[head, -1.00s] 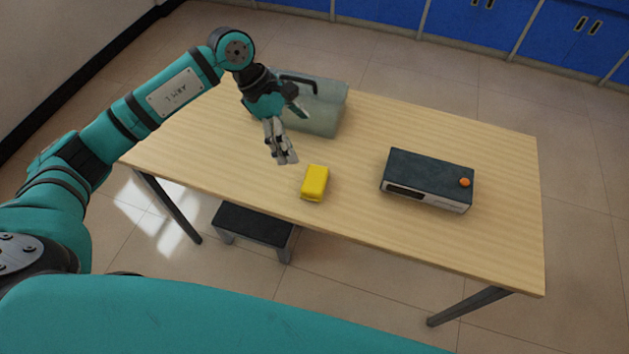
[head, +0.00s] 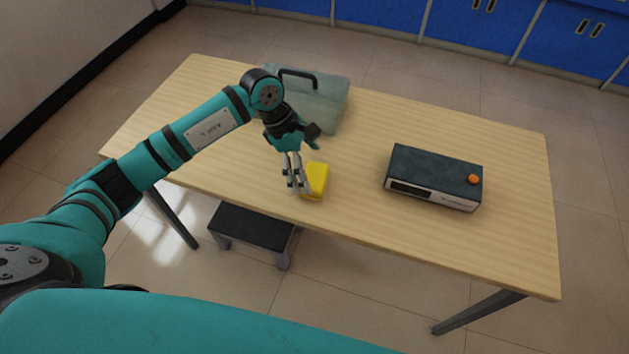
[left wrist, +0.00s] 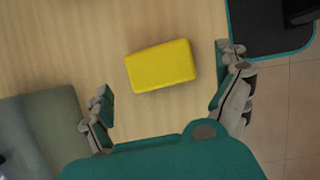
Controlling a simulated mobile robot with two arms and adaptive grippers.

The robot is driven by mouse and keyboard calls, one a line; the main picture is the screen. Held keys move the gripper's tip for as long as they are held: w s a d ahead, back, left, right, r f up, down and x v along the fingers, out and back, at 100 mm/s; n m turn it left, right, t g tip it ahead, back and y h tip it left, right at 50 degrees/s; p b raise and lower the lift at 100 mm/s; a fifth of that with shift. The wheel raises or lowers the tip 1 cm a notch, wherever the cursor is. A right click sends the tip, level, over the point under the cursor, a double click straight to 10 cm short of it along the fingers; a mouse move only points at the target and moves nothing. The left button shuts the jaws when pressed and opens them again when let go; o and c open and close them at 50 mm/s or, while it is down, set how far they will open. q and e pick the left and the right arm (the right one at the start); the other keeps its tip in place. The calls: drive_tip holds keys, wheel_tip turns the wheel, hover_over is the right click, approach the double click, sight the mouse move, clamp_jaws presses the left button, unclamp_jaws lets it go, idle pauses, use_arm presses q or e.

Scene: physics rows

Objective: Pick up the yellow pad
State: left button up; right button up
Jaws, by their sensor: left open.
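The yellow pad (head: 317,179) lies flat on the table near its front edge. In the left wrist view the yellow pad (left wrist: 161,66) sits beyond the fingertips, between the lines of the two fingers, with bare wood around it. My left gripper (head: 295,187) is open and empty, above the table just to the left of the pad in the head view, covering a little of its left edge. In the left wrist view my left gripper (left wrist: 164,85) shows its fingers spread wide. My right gripper is not in view.
A dark-topped box with an orange knob (head: 435,176) stands on the table (head: 230,150) to the right. A grey-green case with a dark handle (head: 330,98) is behind my left gripper. A dark stool (head: 252,226) stands below the front edge. The table's middle is clear.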

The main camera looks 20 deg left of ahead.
sight(314, 175)
use_arm(q)
drive_tip(key=b+x, duration=0.2)
drive_tip(key=x, duration=0.2)
drive_tip(key=shift+d+f, duration=0.1)
drive_tip(key=shift+f, duration=0.25)
drive_tip(key=shift+c, duration=0.8)
drive_tip(key=c, duration=0.8)
